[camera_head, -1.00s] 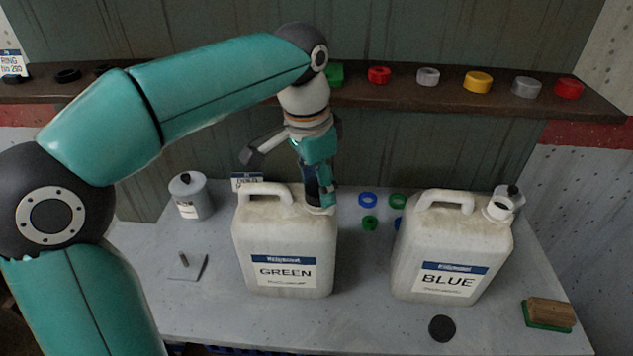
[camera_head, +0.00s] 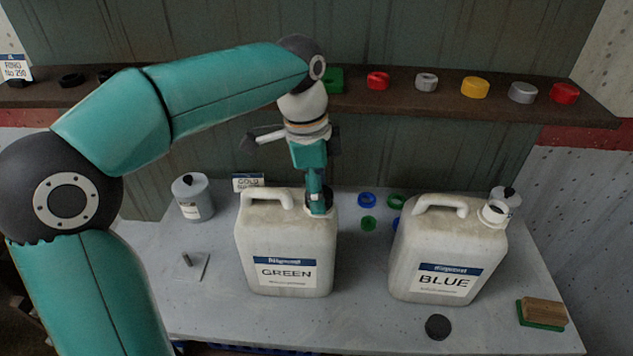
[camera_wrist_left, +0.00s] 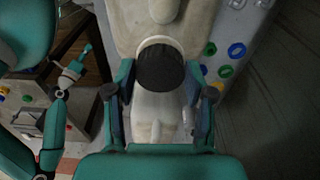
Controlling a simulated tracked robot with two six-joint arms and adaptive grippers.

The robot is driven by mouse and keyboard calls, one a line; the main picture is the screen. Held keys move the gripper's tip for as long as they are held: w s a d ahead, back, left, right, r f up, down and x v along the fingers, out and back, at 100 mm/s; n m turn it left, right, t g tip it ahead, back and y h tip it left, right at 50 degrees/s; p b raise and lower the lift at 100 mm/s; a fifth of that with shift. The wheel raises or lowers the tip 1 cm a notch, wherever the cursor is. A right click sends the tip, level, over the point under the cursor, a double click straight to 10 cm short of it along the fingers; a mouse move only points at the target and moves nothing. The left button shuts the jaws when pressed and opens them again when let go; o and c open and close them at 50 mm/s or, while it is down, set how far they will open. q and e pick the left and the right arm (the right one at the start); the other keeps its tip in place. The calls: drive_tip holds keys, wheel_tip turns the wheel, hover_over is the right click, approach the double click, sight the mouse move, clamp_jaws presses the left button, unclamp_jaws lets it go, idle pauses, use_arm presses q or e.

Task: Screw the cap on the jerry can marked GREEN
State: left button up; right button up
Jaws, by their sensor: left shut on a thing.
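The jerry can marked GREEN (camera_head: 286,240) stands upright on the bench, its handle to the left and its neck at the top right. My left gripper (camera_head: 318,204) points down over that neck, and the wrist view shows it from above (camera_wrist_left: 160,88). It is shut on a black ribbed cap (camera_wrist_left: 160,68), one finger on each side. The cap is at the neck, but the fingers hide the joint, so I cannot tell how far it is seated. My right gripper (camera_wrist_left: 80,62) appears small at the left of the wrist view; its jaws are too small to read.
The BLUE jerry can (camera_head: 447,245) stands to the right, with a white neck. Blue and green rings (camera_head: 367,200) lie between the cans. A grey canister (camera_head: 191,197), a black disc (camera_head: 438,327) and a brush (camera_head: 542,313) are also on the bench. Coloured caps line the shelf (camera_head: 450,95).

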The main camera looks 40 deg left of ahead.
use_arm(q)
drive_tip(key=m+p, duration=0.2)
drive_tip(key=m, duration=0.3)
drive_tip(key=shift+r+g, duration=0.15)
drive_tip(key=shift+g, duration=0.15)
drive_tip(key=m+p, duration=0.1)
drive_tip(key=m, duration=0.3)
drive_tip(key=shift+m+g+p, duration=0.3)
drive_tip(key=shift+p, duration=0.1)
drive_tip(key=m+p, duration=0.1)
drive_tip(key=m, duration=0.3)
drive_tip(key=shift+p, duration=0.3)
drive_tip(key=m, duration=0.2)
drive_tip(key=m+p, duration=0.1)
drive_tip(key=shift+s+g, duration=0.25)
drive_tip(key=shift+g, duration=0.15)
drive_tip(key=shift+m+y, duration=0.3)
drive_tip(key=shift+m, duration=0.8)
drive_tip(key=shift+w, duration=0.1)
drive_tip(key=o, duration=0.9)
